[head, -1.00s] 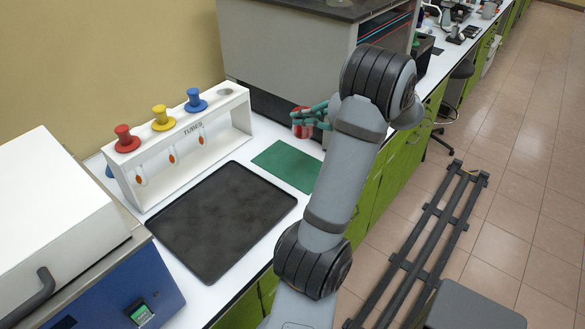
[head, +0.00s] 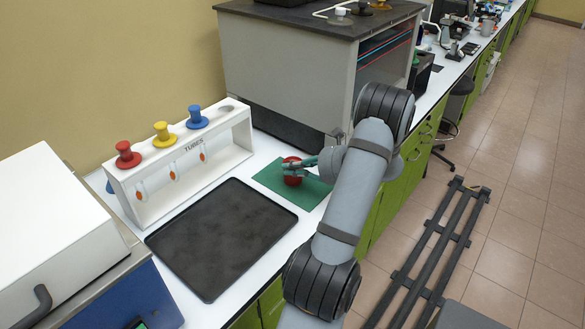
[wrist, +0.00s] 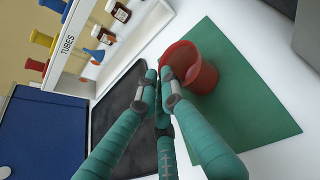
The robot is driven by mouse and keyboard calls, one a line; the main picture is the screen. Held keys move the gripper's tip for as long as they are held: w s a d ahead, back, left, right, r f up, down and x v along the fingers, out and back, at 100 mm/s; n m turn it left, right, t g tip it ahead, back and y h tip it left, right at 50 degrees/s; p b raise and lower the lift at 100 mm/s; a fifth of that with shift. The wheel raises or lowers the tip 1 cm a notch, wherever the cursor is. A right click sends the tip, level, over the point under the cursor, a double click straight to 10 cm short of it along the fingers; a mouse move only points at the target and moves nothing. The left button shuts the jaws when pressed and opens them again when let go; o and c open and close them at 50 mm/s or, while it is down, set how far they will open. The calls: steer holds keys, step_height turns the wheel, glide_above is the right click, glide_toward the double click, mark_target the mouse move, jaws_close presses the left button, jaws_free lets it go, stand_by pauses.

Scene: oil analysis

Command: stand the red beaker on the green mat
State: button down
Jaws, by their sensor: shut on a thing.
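The red beaker (head: 291,172) is over the green mat (head: 268,181) in the head view. My gripper (head: 303,168) is shut on it from the right side. In the wrist view the beaker (wrist: 190,68) is at the fingertips of my gripper (wrist: 163,85), open end showing, its wall between the fingers. The green mat (wrist: 235,105) shows behind and below the beaker. The beaker looks roughly upright. I cannot tell whether its base touches the mat.
A black tray (head: 220,240) lies in front of the mat. A white tube rack (head: 190,170) with coloured stoppers stands at the left. A large grey cabinet (head: 290,70) stands behind the mat. A blue and white machine (head: 75,240) is at the near left.

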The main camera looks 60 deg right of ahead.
steer(key=shift+f, duration=0.15)
steer(key=c, duration=1.9)
jaws_free()
steer(key=shift+r, duration=0.3)
steer(key=shift+s, duration=0.35)
steer(key=v, duration=1.1)
steer(key=shift+r+b, duration=0.15)
steer(key=shift+b, duration=0.3)
steer(key=shift+s, duration=0.1)
